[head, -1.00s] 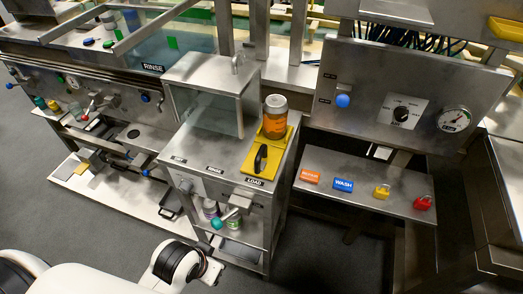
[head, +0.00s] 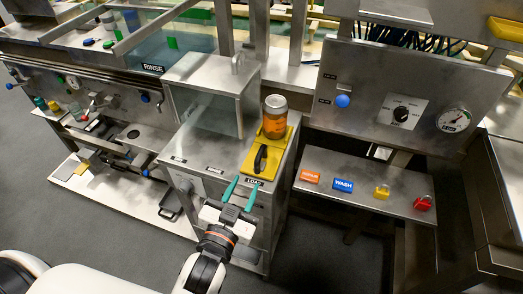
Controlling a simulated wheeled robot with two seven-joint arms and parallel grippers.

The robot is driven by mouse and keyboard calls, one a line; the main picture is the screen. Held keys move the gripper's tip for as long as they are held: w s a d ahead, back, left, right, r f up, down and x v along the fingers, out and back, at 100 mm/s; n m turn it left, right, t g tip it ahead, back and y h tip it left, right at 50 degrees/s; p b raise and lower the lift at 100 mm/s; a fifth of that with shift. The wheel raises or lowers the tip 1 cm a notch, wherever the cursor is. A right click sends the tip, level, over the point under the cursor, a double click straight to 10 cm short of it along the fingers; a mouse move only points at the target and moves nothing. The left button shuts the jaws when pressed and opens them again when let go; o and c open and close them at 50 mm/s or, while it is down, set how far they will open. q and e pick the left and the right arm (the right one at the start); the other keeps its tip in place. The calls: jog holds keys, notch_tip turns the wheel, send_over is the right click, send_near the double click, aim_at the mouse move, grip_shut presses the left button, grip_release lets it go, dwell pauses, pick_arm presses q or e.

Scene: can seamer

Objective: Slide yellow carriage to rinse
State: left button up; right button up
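The yellow carriage (head: 283,153) sits at the right end of the steel bench top, near the LOAD label. It has a black handle (head: 260,158) at its front and bears a jar with orange contents (head: 275,117) at its back. My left gripper (head: 242,183) has two teal fingers, spread apart and empty, just in front of the carriage's front edge and short of the handle. It partly covers the LOAD label. The RINSE sign (head: 153,69) is at the upper left, beyond the clear-sided hood. My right gripper is not in view.
The steel hood (head: 208,75) with clear panels stands left of the carriage.

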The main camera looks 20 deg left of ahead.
aim_at(258, 159)
pick_arm(q)
jog(key=w, duration=0.4)
jog(key=w+p, duration=0.1)
jog(key=w, duration=0.7)
jog(key=shift+d+r+p, duration=0.1)
jog(key=shift+d+p, duration=0.2)
jog(key=shift+p, duration=0.1)
jog(key=shift+c, duration=0.3)
grip_shut()
